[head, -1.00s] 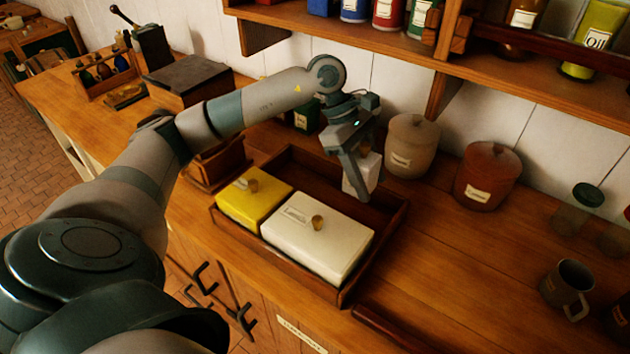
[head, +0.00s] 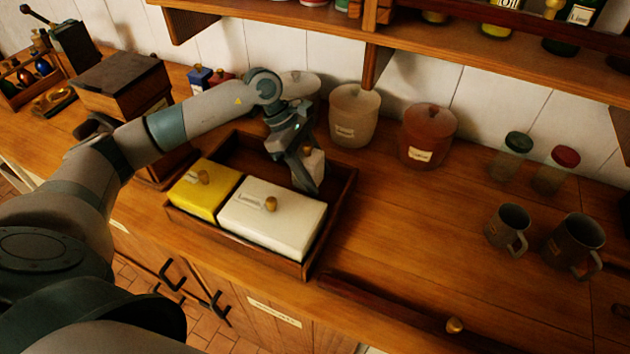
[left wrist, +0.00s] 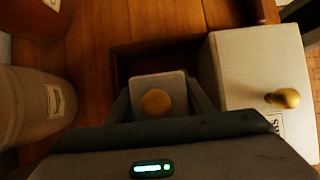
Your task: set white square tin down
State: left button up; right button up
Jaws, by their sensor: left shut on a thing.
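The small white square tin (head: 314,160) has a round wooden knob and is upright in my left gripper (head: 306,174). The gripper is shut on its sides, and one finger covers part of it. It is at the back right of the wooden tray (head: 345,196), behind the large white tin (head: 285,222). In the left wrist view the held tin (left wrist: 172,82) shows from above between the fingers, beside the large white tin (left wrist: 255,65) and apart from it. Its underside is hidden, so I cannot tell whether it touches the tray floor. My right gripper is not in view.
A yellow tin (head: 200,198) fills the tray's left part. A beige canister (head: 354,116) and a reddish-brown canister (head: 427,136) stand behind and right of the tray. Two mugs, one here (head: 507,230), and two jars stand further right. The counter right of the tray is clear.

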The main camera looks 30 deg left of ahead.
pick_arm(q)
jog(key=shift+f+p, duration=0.4)
jog(key=shift+f, duration=0.1)
jog(key=shift+f+p, duration=0.4)
jog(key=shift+f, duration=1)
jog(key=shift+f, duration=0.1)
jog(key=o, duration=1.1)
jog(key=shift+o, duration=0.2)
